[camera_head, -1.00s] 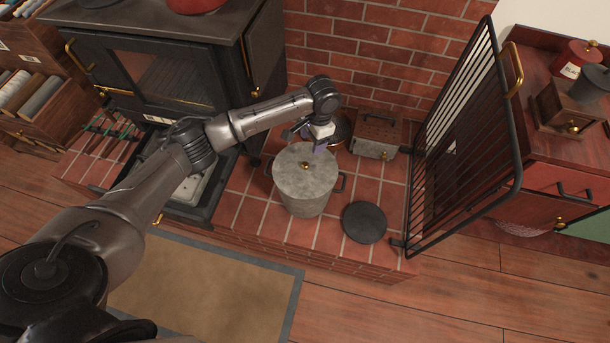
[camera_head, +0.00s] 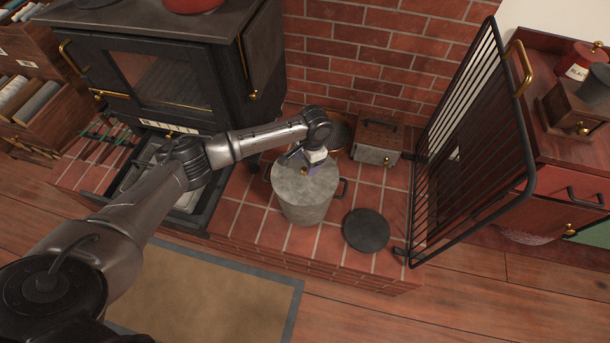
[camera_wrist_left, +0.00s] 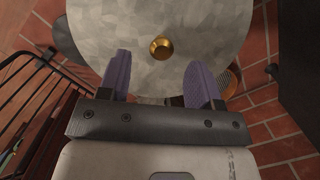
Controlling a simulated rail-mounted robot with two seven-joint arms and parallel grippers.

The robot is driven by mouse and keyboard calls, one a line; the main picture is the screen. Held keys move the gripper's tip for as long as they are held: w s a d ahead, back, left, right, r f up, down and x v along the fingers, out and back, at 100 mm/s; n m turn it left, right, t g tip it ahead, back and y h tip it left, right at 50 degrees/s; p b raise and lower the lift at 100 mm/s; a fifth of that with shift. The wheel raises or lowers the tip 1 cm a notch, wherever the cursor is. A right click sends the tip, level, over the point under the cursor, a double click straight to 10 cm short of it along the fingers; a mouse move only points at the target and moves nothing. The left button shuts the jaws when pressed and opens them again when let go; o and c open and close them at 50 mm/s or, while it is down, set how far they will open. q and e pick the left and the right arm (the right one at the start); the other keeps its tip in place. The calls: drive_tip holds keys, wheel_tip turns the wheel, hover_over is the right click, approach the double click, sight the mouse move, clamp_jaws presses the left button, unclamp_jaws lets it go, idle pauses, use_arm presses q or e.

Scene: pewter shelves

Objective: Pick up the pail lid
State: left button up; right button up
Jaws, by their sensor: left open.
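The pail lid (camera_head: 309,184) is a round grey galvanized disc with a small brass knob (camera_wrist_left: 161,48) at its centre. It sits on top of the grey metal pail (camera_head: 305,212), which stands upright on the brick hearth. My left gripper (camera_head: 309,166) is over the far part of the lid, near the knob. In the left wrist view my gripper (camera_wrist_left: 158,75) is open, with two purple fingers spread and the knob just beyond their tips, roughly centred between them. Nothing is held. How high the fingertips are above the lid is hard to tell. My right gripper is not in view.
A black round disc (camera_head: 366,230) lies on the hearth right of the pail. A metal box with a handle (camera_head: 377,142) stands behind. A black barred screen (camera_head: 470,150) stands to the right, the black stove (camera_head: 170,75) to the left.

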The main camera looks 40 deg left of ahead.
sight(305, 169)
use_arm(q)
drive_tip(key=f, duration=0.1)
drive_tip(key=f+b, duration=0.1)
drive_tip(key=f, duration=0.2)
drive_tip(key=shift+s+a+f+b, duration=0.1)
drive_tip(key=shift+s+a+b, duration=0.1)
drive_tip(key=shift+s+b, duration=0.15)
drive_tip(key=shift+c, duration=0.3)
clamp_jaws()
